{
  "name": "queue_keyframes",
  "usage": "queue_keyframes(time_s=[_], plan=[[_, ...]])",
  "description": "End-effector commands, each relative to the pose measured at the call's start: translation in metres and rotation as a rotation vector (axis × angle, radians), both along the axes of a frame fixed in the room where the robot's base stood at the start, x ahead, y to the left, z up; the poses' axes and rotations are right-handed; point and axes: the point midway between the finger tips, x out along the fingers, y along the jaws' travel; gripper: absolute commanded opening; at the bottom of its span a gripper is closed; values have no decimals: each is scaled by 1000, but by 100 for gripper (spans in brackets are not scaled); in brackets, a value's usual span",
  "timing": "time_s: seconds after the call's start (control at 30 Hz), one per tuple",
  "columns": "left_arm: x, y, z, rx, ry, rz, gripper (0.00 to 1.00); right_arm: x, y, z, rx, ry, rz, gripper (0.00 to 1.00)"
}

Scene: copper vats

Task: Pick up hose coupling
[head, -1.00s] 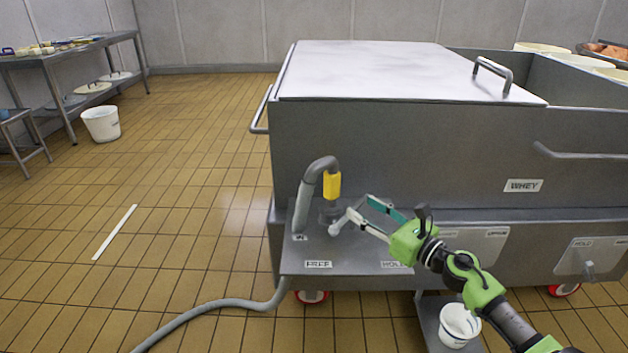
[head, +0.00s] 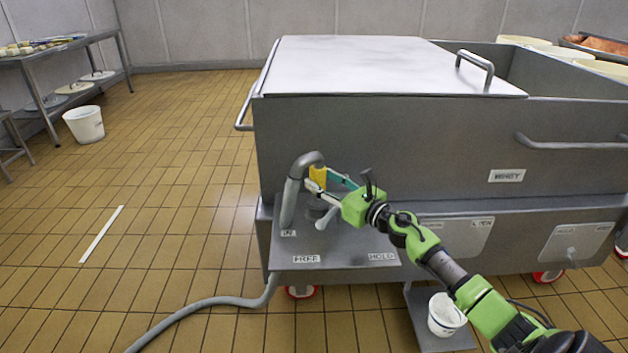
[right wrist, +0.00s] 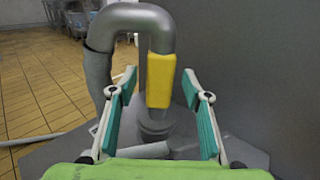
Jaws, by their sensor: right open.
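The hose coupling is a grey bent pipe with a yellow sleeve (head: 318,178), standing on a low steel shelf (head: 330,250) at the front of the vat. In the right wrist view the yellow sleeve (right wrist: 160,81) is upright, with a grey stub (right wrist: 154,127) below it. My right gripper (head: 330,182) is open; its two teal-padded fingers stand left and right of the sleeve in the wrist view, with gaps on both sides. In the head view its fingers partly cover the sleeve. My left gripper is not in view.
A grey hose (head: 215,308) runs from the coupling onto the tiled floor. A lever (head: 326,218) stands beside the stub, near the FREE and HOLD labels. The vat's wall (head: 400,150) rises close behind. A white bucket (head: 445,315) sits below my arm.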

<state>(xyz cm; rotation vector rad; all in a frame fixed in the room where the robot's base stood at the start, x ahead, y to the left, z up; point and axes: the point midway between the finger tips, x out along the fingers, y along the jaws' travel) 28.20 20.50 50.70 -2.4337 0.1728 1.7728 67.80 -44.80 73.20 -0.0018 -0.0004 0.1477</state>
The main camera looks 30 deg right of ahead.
Motion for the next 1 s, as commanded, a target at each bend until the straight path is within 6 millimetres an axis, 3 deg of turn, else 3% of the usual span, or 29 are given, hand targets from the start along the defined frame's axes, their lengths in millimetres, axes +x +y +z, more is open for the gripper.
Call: queue_keyframes(time_s=[0.2,0.47,0.5,0.67,1.0], plan=[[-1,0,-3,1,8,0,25,22,3,1,3,-1,-1,44],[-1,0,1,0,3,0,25,24,4,0,2,0,1,44],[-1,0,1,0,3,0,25,24,4,0,2,0,1,42],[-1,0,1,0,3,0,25,24,4,0,2,0,1,0],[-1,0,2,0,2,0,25,24,3,4,3,-5,0,0]])
